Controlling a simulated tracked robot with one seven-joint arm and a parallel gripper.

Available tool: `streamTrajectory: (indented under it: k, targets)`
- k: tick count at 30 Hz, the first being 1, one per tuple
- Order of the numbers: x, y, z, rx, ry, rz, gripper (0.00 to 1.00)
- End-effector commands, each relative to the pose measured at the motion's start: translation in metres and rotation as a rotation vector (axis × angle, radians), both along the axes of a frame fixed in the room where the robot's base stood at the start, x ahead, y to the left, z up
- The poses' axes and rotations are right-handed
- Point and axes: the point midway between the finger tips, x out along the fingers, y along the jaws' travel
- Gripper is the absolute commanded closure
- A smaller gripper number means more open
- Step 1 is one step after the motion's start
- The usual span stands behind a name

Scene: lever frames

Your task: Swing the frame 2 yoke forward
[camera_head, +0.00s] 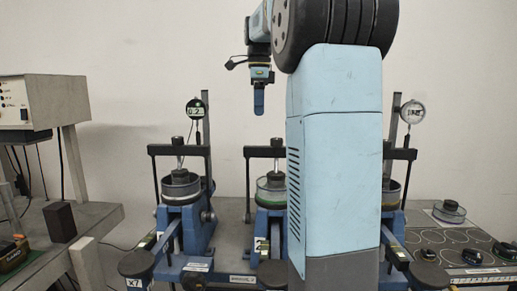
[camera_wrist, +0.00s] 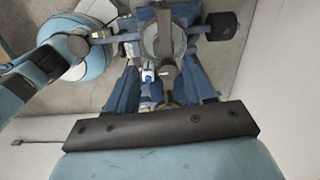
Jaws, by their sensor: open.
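Three blue lever frames stand in a row in the head view; I take the middle one as frame 2, though its label is too small to read. Its black yoke crossbar (camera_head: 262,151) stands upright above a round cell (camera_head: 271,190), with a rod on its left. The frame's right side is hidden behind my blue column. My gripper (camera_head: 259,106) points down above the crossbar, apart from it and holding nothing that I can see. In the wrist view a frame shows beneath, with a round cell (camera_wrist: 163,42) and a black end block (camera_wrist: 222,25); I cannot tell whether the fingers touch anything.
The left frame (camera_head: 181,190) has its own yoke and a dial gauge (camera_head: 196,109). A second gauge (camera_head: 412,112) rises behind the right frame, partly hidden. A grey instrument box (camera_head: 55,101) stands at left, and a dark-topped panel (camera_head: 455,246) at right. The wall behind is bare.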

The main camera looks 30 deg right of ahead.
Motion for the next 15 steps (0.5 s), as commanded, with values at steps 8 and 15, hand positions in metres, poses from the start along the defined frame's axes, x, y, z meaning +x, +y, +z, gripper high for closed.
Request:
streamTrajectory:
  k: [8,15]
  targets:
    - [0.009,-0.010,-0.006,0.004,0.022,-0.094,0.47]
    - [0.008,-0.009,-0.042,0.004,0.023,-0.092,0.47]
